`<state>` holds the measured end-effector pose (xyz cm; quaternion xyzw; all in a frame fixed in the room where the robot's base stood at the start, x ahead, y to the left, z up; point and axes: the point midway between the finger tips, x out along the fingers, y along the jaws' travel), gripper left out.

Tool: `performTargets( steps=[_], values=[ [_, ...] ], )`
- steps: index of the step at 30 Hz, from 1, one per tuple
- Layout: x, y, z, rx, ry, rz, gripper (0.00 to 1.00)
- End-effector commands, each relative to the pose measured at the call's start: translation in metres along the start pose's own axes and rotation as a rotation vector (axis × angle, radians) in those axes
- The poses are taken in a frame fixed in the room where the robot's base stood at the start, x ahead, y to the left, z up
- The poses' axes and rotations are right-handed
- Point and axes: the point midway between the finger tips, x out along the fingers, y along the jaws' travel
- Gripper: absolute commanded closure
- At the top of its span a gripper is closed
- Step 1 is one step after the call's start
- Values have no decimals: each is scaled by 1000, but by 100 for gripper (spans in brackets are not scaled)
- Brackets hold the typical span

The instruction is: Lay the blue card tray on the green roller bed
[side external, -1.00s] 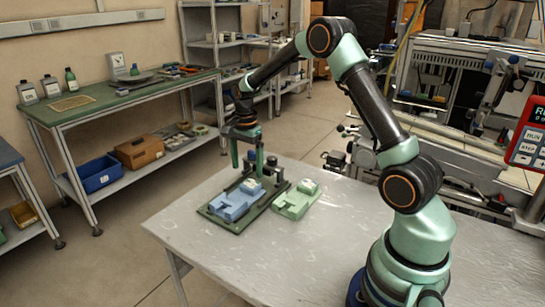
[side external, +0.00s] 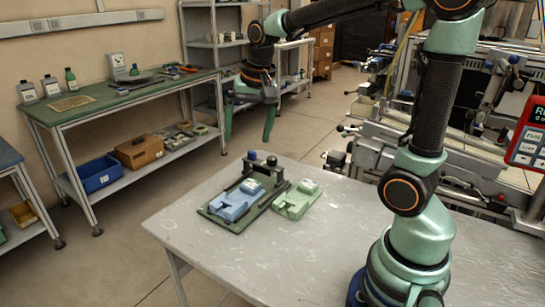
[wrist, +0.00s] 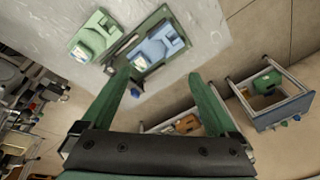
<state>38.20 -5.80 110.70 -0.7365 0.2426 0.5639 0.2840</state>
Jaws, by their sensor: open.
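The blue card tray (side external: 233,203) lies flat on a dark green bed (side external: 260,206), which I take for the roller bed, with dark posts at its back. The tray (wrist: 157,47) and bed also show at the top of the wrist view. My gripper (side external: 249,136) is open and empty, held up in the air above and behind the bed, clear of the tray. Its two green fingers stand wide apart in the wrist view (wrist: 158,82), with nothing between them. The rollers are too small or covered to make out.
A light green tray-like piece (side external: 294,204) lies on the grey table (side external: 290,250) just right of the bed. The table's front is clear. A green-topped bench (side external: 110,95) with bottles stands behind on the left. Machinery stands at the right.

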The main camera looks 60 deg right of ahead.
Motion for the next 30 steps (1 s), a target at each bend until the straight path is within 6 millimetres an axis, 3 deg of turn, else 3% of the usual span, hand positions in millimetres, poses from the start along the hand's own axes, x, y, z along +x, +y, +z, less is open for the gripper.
performTargets(
  steps=[6, 12, 18, 30],
  values=[
    [-28, 8, 55, -367, 99, -77, 6],
    [-32, 19, 92, -634, 178, -116, 6],
    [-30, 23, 106, -749, 216, -128, 6],
    [-30, 24, 106, -758, 216, -128, 6]
  ],
)
